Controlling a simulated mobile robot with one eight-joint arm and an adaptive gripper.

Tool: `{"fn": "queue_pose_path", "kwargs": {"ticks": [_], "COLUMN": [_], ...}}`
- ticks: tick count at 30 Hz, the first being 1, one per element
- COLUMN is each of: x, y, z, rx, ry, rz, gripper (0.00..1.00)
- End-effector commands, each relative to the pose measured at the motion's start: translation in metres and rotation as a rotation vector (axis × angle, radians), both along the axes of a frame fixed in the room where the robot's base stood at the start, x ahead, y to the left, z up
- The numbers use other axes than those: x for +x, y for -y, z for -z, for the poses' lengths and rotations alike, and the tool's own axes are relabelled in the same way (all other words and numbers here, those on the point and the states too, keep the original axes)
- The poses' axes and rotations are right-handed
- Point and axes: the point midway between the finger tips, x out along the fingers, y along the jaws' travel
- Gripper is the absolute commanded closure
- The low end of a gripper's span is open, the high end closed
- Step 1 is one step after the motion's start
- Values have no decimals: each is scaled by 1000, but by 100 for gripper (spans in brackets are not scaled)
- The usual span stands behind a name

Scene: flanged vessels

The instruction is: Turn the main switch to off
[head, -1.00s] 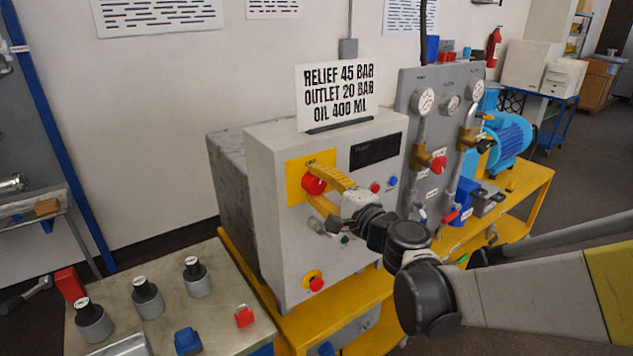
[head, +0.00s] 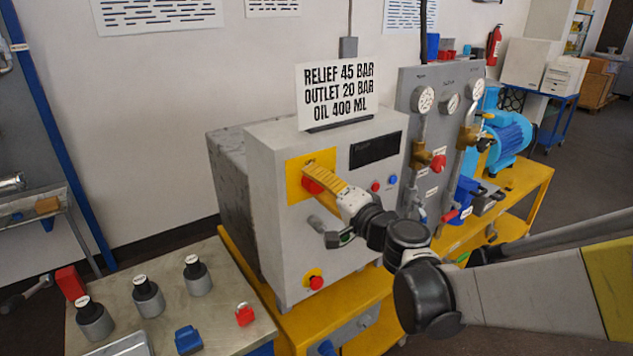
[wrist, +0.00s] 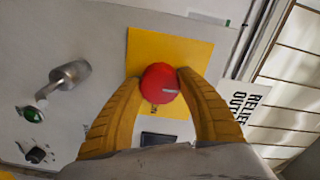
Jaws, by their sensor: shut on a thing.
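The main switch is a red round knob (wrist: 162,83) on a yellow plate (wrist: 195,55) on the grey control cabinet. In the wrist view my gripper (wrist: 160,85) is shut on the knob, one yellow finger on each side of it. A pale mark shows on the knob's face. In the head view my gripper (head: 316,178) reaches the yellow plate (head: 296,176) from the lower right, and the fingers cover much of the red knob (head: 312,186).
A grey handle (head: 323,228) sticks out of the cabinet below my gripper. A red button on a yellow ring (head: 314,281) sits lower. A sign (head: 337,90) stands on top of the cabinet.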

Motion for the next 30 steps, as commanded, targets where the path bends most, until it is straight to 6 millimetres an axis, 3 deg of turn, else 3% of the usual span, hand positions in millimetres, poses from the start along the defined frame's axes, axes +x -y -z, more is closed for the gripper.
{"fn": "queue_pose_path", "kwargs": {"ticks": [8,9,11,22,30], "x": [1,1,1,-4,-46], "y": [1,1,0,3,33], "z": [-1,-1,-1,0,-1], "rx": [0,0,0,1,0], "ry": [1,1,1,-1,0], "rz": [2,2,2,2,5], "gripper": [86,47,32,32,32]}}
